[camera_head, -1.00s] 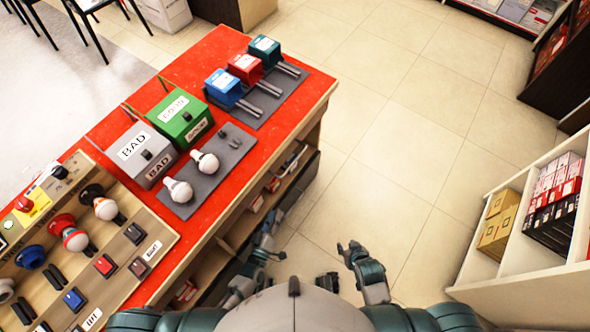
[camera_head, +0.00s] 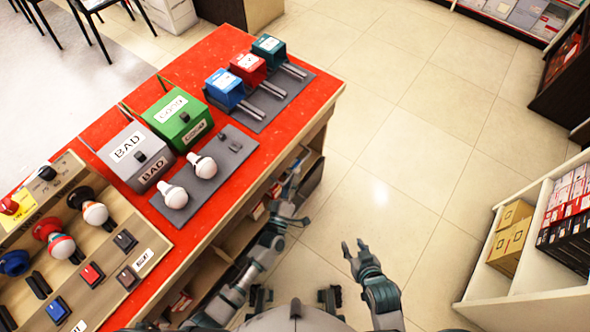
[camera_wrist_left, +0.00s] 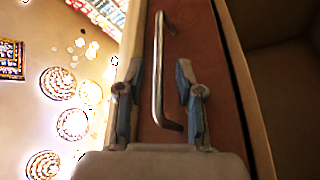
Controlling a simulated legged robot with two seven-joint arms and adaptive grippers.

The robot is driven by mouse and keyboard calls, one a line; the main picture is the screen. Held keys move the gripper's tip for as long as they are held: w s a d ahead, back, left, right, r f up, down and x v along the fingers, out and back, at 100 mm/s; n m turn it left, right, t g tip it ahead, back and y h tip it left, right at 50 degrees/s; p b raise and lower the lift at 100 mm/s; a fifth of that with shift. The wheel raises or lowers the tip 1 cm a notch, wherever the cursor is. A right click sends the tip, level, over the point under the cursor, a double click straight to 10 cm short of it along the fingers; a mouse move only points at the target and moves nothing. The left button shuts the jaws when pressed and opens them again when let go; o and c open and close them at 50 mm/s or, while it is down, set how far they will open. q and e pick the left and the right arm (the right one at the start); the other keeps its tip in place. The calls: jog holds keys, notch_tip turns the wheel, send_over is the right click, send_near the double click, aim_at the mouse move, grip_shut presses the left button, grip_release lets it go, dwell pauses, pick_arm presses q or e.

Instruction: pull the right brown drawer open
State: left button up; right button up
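In the left wrist view, a brown drawer front (camera_wrist_left: 205,45) carries a long silver bar handle (camera_wrist_left: 158,60). My left gripper (camera_wrist_left: 157,72) is open, with one finger on each side of the handle. The handle appears apart from both fingers. A dark line runs along the drawer front's right edge; I cannot tell whether the drawer is ajar. In the head view my left gripper (camera_head: 291,212) is at the side of the red-topped counter (camera_head: 300,125), and the drawer front is not clearly visible. My right gripper (camera_head: 353,253) is open and empty over the floor.
The counter holds a green box (camera_head: 178,118), a grey box (camera_head: 130,155), light bulbs and switches. Open shelves lie under its near side. A white shelf unit (camera_head: 520,285) stands at right. The tiled floor (camera_head: 400,150) between is clear.

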aim_at(295, 170)
pick_arm(q)
jog(key=shift+x, duration=1.85)
grip_shut()
